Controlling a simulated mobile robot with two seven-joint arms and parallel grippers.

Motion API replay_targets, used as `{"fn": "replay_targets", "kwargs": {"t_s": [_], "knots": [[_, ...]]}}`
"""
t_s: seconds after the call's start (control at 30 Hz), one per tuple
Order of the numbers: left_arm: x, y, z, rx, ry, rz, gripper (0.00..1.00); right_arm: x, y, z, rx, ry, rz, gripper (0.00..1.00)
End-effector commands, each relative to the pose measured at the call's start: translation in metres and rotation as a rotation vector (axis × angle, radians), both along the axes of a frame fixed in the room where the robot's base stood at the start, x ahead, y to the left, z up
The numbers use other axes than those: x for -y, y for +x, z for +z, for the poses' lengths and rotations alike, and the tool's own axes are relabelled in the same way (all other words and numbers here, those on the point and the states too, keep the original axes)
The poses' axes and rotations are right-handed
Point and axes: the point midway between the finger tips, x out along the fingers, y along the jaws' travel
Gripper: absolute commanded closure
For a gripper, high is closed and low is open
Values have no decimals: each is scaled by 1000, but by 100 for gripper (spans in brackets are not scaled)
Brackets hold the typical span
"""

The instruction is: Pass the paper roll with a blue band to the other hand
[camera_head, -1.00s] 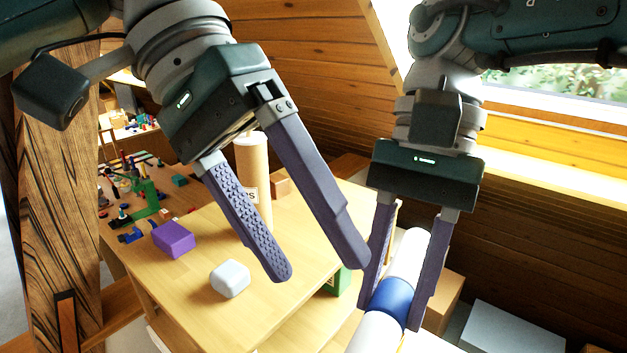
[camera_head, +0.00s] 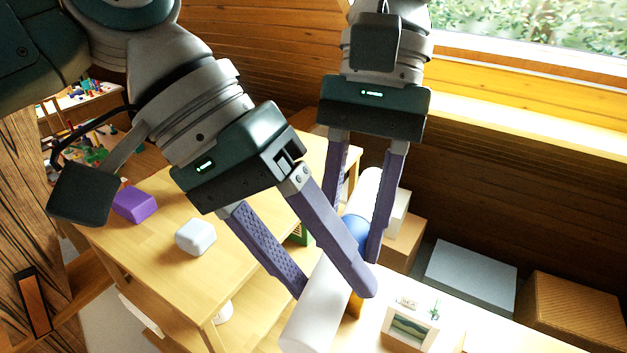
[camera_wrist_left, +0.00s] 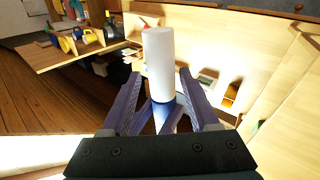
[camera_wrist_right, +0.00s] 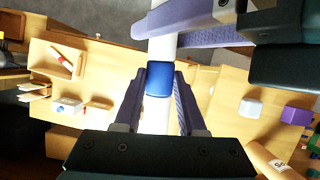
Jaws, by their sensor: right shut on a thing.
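The paper roll (camera_head: 316,312) is a white tube with a blue band (camera_wrist_right: 159,80) near its middle, held tilted above the table. My right gripper (camera_head: 356,226) is shut on it at the blue band, which its fingers partly hide in the head view. My left gripper (camera_head: 336,290) is open, with its fingers on either side of the white near part of the roll. In the left wrist view the white end (camera_wrist_left: 158,62) stands between the left fingers, with the right fingers behind at the band. Whether a left finger touches the roll I cannot tell.
A purple block (camera_head: 135,204) and a white block (camera_head: 196,237) sit on the wooden table (camera_head: 160,275). A small framed picture (camera_head: 410,325) stands at lower right. Grey (camera_head: 470,272) and brown (camera_head: 575,312) boxes lie beyond, under the window wall.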

Motion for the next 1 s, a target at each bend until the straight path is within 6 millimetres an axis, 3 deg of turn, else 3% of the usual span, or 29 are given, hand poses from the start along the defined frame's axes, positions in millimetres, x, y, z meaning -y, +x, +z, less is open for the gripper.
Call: {"fn": "replay_targets", "kwargs": {"t_s": [0.07, 0.5, 0.67, 0.7, 1.0], "knots": [[0, 0, 0, 0, 0, 0, 49, 0, 0, 0, 0, 0, 0, 100], [1, 0, 1, 1, -4, -1, 98, 0, 0, 0, 1, 0, 0, 100], [1, 0, 2, 0, -6, -2, 100, 0, 0, 0, 2, 1, -2, 100], [1, 0, 2, 0, -6, -2, 100, 0, 0, 0, 2, 1, -2, 56], [1, 0, 1, 1, -2, 0, 100, 0, 0, 0, 0, 1, 0, 25]]}}
